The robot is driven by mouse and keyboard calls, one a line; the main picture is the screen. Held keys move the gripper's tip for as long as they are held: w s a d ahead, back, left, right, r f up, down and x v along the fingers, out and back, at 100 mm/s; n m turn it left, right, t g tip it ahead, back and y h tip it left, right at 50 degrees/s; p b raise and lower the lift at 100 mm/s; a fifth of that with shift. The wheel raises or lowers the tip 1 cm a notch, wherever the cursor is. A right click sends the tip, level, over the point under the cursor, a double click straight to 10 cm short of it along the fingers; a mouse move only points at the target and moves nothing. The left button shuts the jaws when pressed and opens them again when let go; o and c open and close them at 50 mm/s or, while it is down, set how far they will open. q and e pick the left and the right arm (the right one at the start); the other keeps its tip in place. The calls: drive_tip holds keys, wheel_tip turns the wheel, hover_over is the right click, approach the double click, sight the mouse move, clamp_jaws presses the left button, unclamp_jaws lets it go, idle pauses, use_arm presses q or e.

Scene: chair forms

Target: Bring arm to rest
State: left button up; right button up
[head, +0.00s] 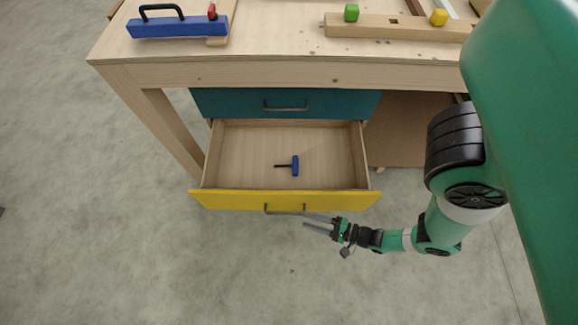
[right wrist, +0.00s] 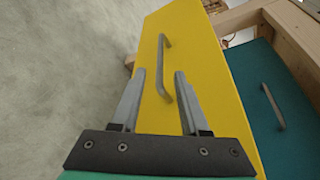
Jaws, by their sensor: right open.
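My right gripper (head: 318,222) is open at the yellow drawer front (head: 230,200) in the head view. In the right wrist view its two fingers (right wrist: 160,100) are spread and nothing is between their tips except the view of the dark handle (right wrist: 165,65) on the yellow front. I cannot tell whether a finger touches the handle. The yellow drawer is pulled out, and a blue T-handled tool (head: 295,165) lies inside it. My left gripper does not show.
The teal drawer (head: 235,101) above is shut. The wooden workbench top (head: 280,45) holds a blue piece with a black handle (head: 165,27) and a wooden bar with green and yellow knobs (head: 385,27). The grey floor (head: 200,275) in front is clear.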

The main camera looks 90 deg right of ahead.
drive_tip(key=v, duration=0.3)
drive_tip(key=shift+r, duration=0.1)
idle(0.4)
